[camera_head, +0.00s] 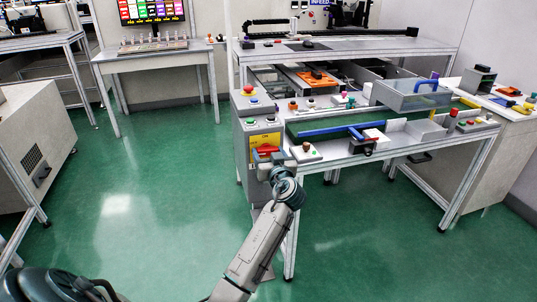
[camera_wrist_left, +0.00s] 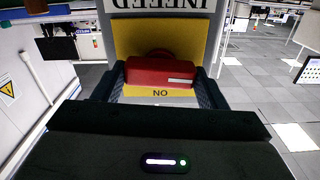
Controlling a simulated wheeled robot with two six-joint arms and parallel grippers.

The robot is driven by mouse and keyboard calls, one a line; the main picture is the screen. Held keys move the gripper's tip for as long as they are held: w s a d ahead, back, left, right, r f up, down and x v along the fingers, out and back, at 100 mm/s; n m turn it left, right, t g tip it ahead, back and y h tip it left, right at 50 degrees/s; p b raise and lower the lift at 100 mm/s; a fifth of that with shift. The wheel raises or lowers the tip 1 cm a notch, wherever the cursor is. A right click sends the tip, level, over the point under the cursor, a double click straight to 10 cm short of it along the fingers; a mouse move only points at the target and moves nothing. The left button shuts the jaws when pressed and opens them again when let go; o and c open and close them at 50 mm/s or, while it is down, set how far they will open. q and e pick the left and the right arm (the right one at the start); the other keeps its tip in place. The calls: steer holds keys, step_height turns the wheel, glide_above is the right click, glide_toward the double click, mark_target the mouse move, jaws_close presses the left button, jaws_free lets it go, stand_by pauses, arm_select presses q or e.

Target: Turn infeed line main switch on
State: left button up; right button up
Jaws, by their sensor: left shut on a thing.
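The infeed main switch has a red handle (camera_wrist_left: 160,75) on a yellow plate (camera_wrist_left: 187,40). In the left wrist view the handle lies horizontal, and the lettering of the INFEED label (camera_wrist_left: 163,5) and of "ON" appears upside down. In the head view the red handle (camera_head: 266,149) sits on the yellow plate (camera_head: 257,139), just below "ON", on the grey cabinet at the table's left end. My left gripper (camera_head: 265,160) is at the switch; its fingers (camera_wrist_left: 162,88) stand on both sides of the handle, shut on it. My right gripper is not in view.
A grey control box (camera_head: 251,104) with coloured buttons stands above the switch. A small push-button box (camera_head: 305,153) is close to its right. The green floor (camera_head: 160,190) to the left is free.

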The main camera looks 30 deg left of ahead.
arm_select(q)
steer(key=m, duration=0.3)
steer(key=m+p, duration=0.4)
steer(key=m, duration=0.4)
steer(key=shift+d+r, duration=0.1)
steer(key=m+p, duration=0.2)
steer(key=m, duration=0.2)
steer(key=shift+m, duration=0.4)
steer(key=shift+f+m+p, duration=0.2)
steer(key=shift+m+p, duration=0.3)
steer(key=shift+m, duration=0.1)
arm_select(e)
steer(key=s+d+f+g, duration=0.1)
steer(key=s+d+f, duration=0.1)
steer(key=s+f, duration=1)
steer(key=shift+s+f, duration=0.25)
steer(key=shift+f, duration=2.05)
arm_select(q)
steer(key=o, duration=1)
steer(key=shift+w, duration=0.1)
